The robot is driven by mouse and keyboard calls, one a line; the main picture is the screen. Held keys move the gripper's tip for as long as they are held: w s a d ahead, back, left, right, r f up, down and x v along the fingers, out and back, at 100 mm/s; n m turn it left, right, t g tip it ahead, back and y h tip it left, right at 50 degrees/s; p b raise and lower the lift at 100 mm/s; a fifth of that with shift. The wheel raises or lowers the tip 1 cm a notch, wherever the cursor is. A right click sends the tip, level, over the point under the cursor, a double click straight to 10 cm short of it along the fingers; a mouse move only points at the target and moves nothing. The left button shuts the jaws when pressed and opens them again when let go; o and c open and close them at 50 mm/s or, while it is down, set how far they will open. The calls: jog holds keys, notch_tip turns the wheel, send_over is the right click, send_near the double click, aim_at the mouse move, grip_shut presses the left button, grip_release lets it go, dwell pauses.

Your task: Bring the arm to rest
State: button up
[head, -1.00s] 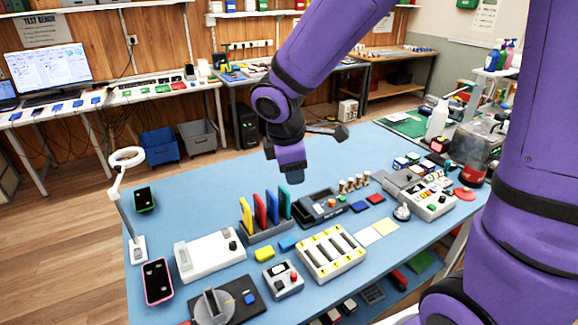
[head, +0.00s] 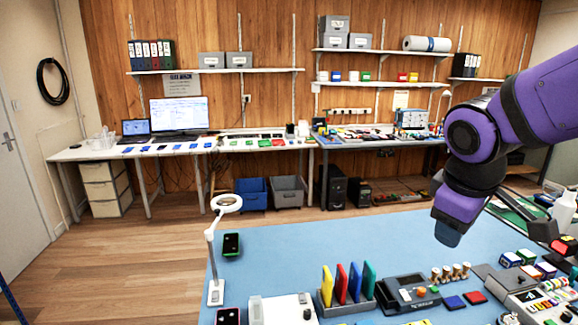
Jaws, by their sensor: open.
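My purple arm comes in from the right in the head view and bends down over the blue-topped table (head: 290,245). My gripper (head: 447,238) points down at the arm's end, above the table's right part and apart from the things on it. Its fingers are small and dark here, and nothing shows held between them.
Below the gripper stand a dark device (head: 408,293), a rack of coloured panels (head: 340,307) and several small pegs. A ring lamp (head: 226,203) and a phone (head: 231,244) are at the table's left. The table's middle back is clear. Wooden floor lies open at left.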

jog(key=s+d+r+m+t+y, duration=0.1)
jog(key=s+r+m, duration=0.1)
jog(key=s, duration=0.3)
jog(key=s+d+r+m+t+y, duration=0.1)
jog(key=s+d+r+m, duration=0.1)
jog(key=s+m, duration=0.3)
jog(key=shift+s+d+r, duration=0.3)
jog(key=shift+r, duration=0.4)
